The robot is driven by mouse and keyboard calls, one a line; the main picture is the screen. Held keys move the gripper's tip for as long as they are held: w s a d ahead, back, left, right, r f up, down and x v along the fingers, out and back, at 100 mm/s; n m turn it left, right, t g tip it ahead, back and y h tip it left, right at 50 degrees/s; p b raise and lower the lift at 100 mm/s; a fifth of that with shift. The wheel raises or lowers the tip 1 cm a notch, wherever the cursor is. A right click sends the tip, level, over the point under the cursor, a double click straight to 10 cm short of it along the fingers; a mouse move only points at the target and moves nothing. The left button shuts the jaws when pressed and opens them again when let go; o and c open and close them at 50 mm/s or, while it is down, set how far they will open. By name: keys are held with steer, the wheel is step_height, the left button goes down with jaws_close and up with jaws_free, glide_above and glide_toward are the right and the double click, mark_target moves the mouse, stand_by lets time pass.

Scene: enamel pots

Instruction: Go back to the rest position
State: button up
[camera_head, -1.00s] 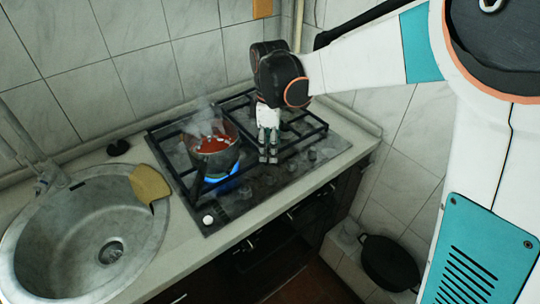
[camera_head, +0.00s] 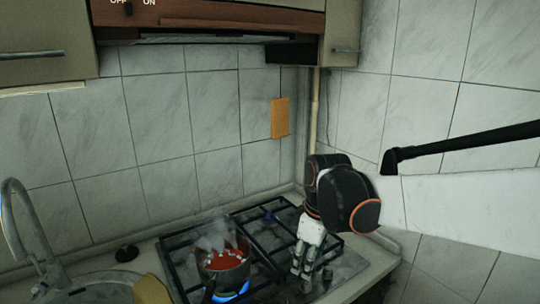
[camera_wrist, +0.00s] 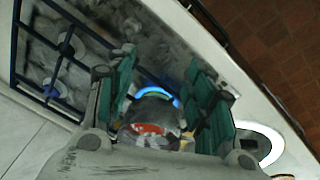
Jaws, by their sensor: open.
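My gripper (camera_head: 307,270) is over the front right part of the gas stove (camera_head: 345,262) in the head view, fingers pointing down. In the wrist view my gripper (camera_wrist: 165,112) shows its two green-padded fingers spread apart. A pot (camera_head: 222,264) with red contents and white bits steams on a lit blue burner, left of my gripper and apart from it. The pot also shows in the wrist view (camera_wrist: 152,117), seen between the fingers, which do not hold it.
A sink (camera_head: 95,285) with a tap (camera_head: 28,220) lies at the left, with a yellow sponge or cloth (camera_head: 152,289) at its edge. A range hood (camera_head: 230,18) and cabinets (camera_head: 45,40) hang above. Tiled walls stand behind and right.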

steer(key=s+d+m+t, duration=0.2)
steer(key=s+d+m, duration=0.3)
steer(key=s, duration=0.4)
steer(key=s+d+r+m+t+h, duration=0.1)
steer(key=s+d+m+t, duration=0.2)
steer(key=s+d+m, duration=0.2)
steer(key=s+m, duration=0.2)
steer(key=s, duration=0.1)
steer(key=shift+s+d+r, duration=0.25)
steer(key=shift+s+d, duration=0.1)
steer(key=shift+d, duration=0.05)
